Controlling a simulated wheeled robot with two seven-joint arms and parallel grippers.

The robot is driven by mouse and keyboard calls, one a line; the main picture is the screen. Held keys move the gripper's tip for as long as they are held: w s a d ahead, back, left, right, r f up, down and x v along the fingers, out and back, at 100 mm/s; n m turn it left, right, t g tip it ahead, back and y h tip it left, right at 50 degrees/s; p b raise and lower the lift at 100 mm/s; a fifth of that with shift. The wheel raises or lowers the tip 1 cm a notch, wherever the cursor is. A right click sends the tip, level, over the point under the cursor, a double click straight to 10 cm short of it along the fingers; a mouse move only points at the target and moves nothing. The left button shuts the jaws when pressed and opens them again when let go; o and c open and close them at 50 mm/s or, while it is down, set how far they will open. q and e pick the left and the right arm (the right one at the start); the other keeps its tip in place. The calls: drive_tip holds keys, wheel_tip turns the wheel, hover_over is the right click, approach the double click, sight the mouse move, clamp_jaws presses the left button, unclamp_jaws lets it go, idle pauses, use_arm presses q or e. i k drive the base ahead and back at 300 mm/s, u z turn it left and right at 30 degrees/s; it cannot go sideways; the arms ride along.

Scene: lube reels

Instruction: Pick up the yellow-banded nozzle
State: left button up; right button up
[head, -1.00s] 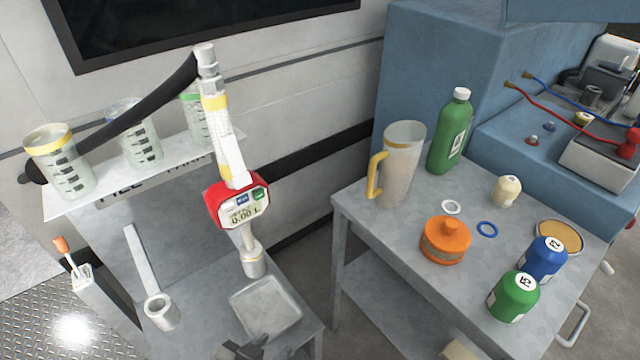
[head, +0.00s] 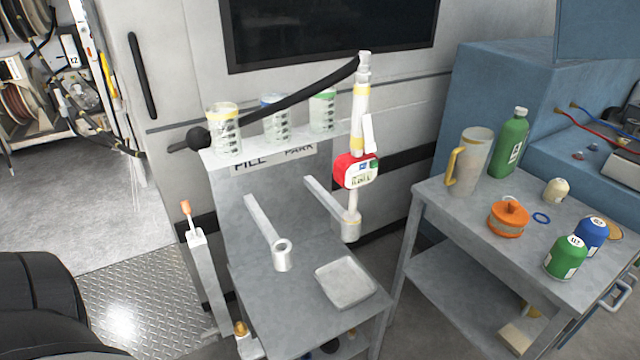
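The yellow-banded nozzle (head: 358,130) hangs upright at the right end of the stand, in the head view. It has a white body with a yellow band near its top and a red meter head with a small display. A black hose runs from its top to the left. Its lower end sits at the holder cup (head: 351,225) on the right arm of the stand. Neither of my grippers shows in this view.
The metal stand (head: 300,290) bears a second, empty holder (head: 282,255) and a square tray (head: 345,283). Clear jugs (head: 224,130) line the shelf above. A grey cart (head: 460,205) at right carries a pitcher (head: 469,160), bottles and an orange container (head: 508,218).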

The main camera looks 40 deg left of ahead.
sight(357, 156)
drive_tip(key=z, duration=0.75)
drive_tip(key=k, duration=0.1)
drive_tip(key=u, duration=2.1)
